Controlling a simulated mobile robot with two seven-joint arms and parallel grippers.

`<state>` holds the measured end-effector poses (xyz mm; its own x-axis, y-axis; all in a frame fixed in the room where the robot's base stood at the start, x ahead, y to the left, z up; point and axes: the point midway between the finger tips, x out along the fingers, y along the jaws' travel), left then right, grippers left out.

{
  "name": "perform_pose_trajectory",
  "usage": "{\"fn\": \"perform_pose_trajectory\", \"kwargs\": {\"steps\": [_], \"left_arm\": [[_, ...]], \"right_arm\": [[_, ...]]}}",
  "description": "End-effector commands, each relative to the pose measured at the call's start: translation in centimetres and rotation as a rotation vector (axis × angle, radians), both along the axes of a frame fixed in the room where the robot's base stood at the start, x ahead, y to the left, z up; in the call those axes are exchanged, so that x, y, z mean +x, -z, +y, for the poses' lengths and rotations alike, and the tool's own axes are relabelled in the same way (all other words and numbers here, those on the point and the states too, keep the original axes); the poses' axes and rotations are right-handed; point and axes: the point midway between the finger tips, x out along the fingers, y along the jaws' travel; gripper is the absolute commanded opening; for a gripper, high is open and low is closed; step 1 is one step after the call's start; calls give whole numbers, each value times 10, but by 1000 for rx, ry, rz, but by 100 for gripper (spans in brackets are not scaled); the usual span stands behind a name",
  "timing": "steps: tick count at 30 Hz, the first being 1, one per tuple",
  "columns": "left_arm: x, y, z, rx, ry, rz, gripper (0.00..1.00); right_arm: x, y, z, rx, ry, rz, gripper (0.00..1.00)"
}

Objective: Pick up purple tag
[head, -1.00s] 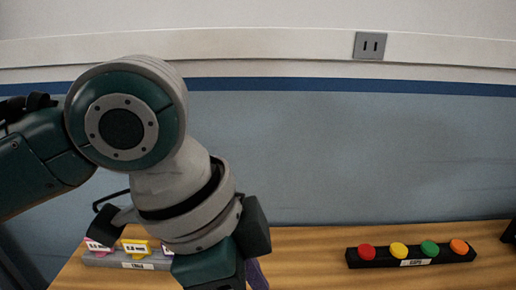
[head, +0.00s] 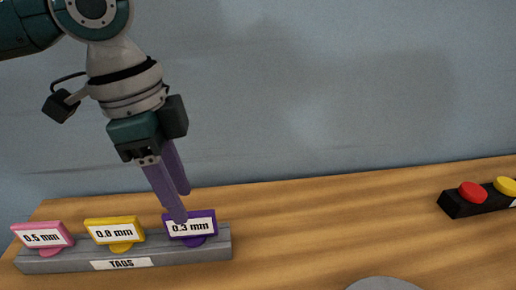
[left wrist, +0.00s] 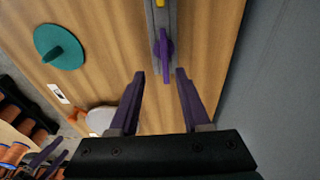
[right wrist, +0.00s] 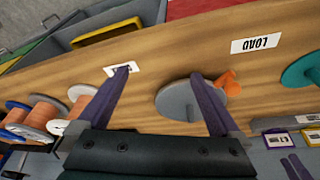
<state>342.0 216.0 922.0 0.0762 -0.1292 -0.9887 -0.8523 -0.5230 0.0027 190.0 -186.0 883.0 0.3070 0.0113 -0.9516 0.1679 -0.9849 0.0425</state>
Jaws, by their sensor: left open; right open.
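The purple tag (head: 201,226), labelled 0.3 mm, stands upright at the right end of the grey TAGS holder (head: 60,263). My left gripper (head: 182,205) is open just above and behind it, one fingertip overlapping the tag's top left in the head view. In the left wrist view the purple tag (left wrist: 164,48) lies ahead of the open left fingers (left wrist: 160,75), roughly centred between them and apart from them. My right gripper (right wrist: 160,75) is open and empty over another part of the table, and is not in the head view.
A yellow 0.8 mm tag (head: 114,233) and a pink 0.5 mm tag (head: 43,238) share the holder. A black block with red and yellow caps (head: 472,192) stands at right. A teal disc (left wrist: 58,46) and a grey disc (right wrist: 183,100) lie elsewhere. The wall is behind the table.

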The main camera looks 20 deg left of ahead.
Motion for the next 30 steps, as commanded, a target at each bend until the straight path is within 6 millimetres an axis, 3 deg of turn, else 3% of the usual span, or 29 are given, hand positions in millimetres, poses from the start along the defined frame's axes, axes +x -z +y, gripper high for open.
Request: {"fn": "perform_pose_trajectory", "kwargs": {"steps": [12, 20, 30], "left_arm": [[8, 58, -1, 1, 0, 0, 48], [8, 60, -2, 2, 1, -2, 48], [8, 60, -2, 2, 1, -2, 12]], "right_arm": [[0, 16, 1, 2, 1, 0, 100], [0, 16, 2, 8, 4, 1, 100], [-1, 16, 3, 11, 4, 2, 100]]}}
